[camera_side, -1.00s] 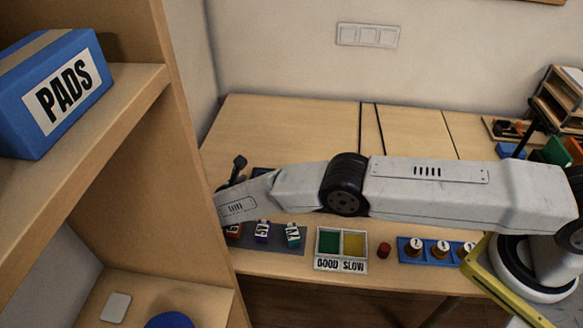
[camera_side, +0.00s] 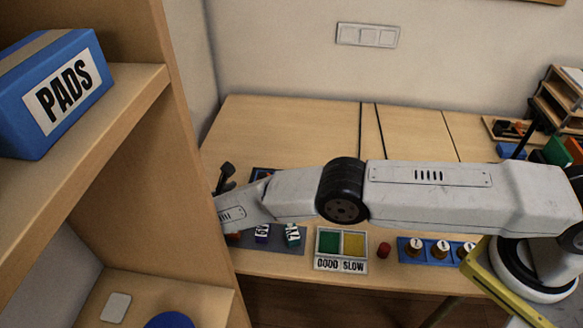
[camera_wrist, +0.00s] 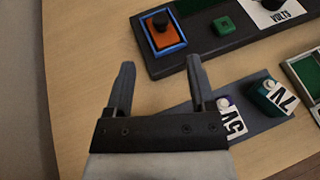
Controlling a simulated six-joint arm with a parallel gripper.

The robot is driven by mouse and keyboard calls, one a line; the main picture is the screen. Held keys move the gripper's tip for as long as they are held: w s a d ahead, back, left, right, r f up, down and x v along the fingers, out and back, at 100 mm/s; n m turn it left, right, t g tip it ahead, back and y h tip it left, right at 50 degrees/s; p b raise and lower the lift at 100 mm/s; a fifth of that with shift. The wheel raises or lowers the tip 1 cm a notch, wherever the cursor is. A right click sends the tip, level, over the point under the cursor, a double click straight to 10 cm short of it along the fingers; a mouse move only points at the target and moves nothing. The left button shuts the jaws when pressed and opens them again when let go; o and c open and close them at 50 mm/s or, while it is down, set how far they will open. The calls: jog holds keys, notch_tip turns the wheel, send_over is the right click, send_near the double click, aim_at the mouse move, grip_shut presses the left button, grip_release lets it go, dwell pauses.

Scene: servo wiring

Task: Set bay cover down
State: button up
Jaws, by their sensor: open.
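In the wrist view, an orange plate with a black knob (camera_wrist: 162,36), which looks like the bay cover, sits inside a blue frame (camera_wrist: 181,44) on a dark panel (camera_wrist: 205,57). My gripper (camera_wrist: 160,66) is open, with nothing between its fingers. Its fingertips point toward the blue frame and look short of it; the height between them is hard to judge.
Beside the panel lies a grey mat (camera_wrist: 195,115) with a purple block (camera_wrist: 231,118) and a teal block (camera_wrist: 270,97). A green block (camera_wrist: 224,27) is on the panel. A GOOD/SLOW tray (camera_side: 341,265) stands farther right. The wooden shelf (camera_side: 190,110) is close on the left.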

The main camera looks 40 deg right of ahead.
jog(key=w+d+r+n+t+y, duration=0.35)
jog(key=w+r+n+t, duration=0.25)
jog(key=w+r+n, duration=0.5)
jog(key=s+d+r+n+y, duration=0.2)
jog(key=d+r+n+y, duration=0.55)
jog(key=n, duration=0.65)
jog(key=s+d+n+g, duration=0.3)
jog(key=s+n, duration=0.5)
jog(key=s, duration=0.4)
jog(key=s+d+n+g, duration=0.3)
jog(key=s+n, duration=0.4)
jog(key=s, duration=0.5)
jog(key=s+d+n+g+y, duration=0.1)
jog(key=s+d+n+g, duration=0.2)
jog(key=s+d+n, duration=0.2)
jog(key=s+n, duration=0.3)
jog(key=s, duration=0.4)
jog(key=shift+d+f+n, duration=0.15)
jog(key=shift+f+n, duration=0.1)
jog(key=shift+n, duration=0.05)
